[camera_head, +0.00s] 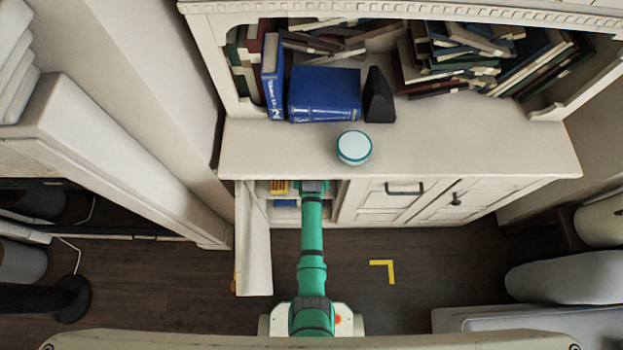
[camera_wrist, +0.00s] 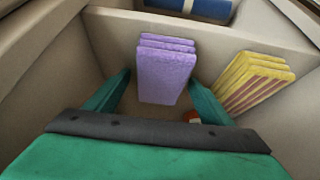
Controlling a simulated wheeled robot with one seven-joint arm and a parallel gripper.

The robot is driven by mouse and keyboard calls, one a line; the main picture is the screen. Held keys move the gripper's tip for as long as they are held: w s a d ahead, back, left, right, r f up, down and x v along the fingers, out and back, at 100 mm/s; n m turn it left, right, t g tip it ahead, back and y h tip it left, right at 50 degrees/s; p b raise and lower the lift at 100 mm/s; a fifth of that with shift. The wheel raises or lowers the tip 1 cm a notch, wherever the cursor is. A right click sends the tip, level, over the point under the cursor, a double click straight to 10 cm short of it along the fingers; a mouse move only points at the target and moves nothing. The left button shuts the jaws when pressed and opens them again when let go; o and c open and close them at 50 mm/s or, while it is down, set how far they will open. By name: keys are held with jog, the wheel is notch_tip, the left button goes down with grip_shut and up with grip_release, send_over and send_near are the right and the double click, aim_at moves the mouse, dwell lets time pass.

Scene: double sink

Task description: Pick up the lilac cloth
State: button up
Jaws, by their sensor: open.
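The lilac cloth (camera_wrist: 163,76) looks like an upright stack of several thin slabs inside a pale compartment, seen in the wrist view. My gripper (camera_wrist: 158,84) is open, with one green finger to the left of the lilac cloth and the other to its right. I cannot tell whether either finger touches it. In the head view my green arm reaches into the open cabinet, and the lilac cloth is hidden there.
A yellow and red striped stack (camera_wrist: 253,82) stands close to the right finger. A small orange-red item (camera_wrist: 194,117) is partly hidden by my gripper. A blue item (camera_wrist: 195,7) lies behind. The cabinet door (camera_head: 254,240) stands open left of my arm.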

dwell(0.4)
jog(key=shift+w+f, duration=0.1)
jog(key=shift+c, duration=0.6)
jog(key=c, duration=1)
jog(key=shift+a, duration=0.1)
jog(key=shift+d+r, duration=0.2)
jog(key=shift+r, duration=0.25)
jog(key=s, duration=1.8)
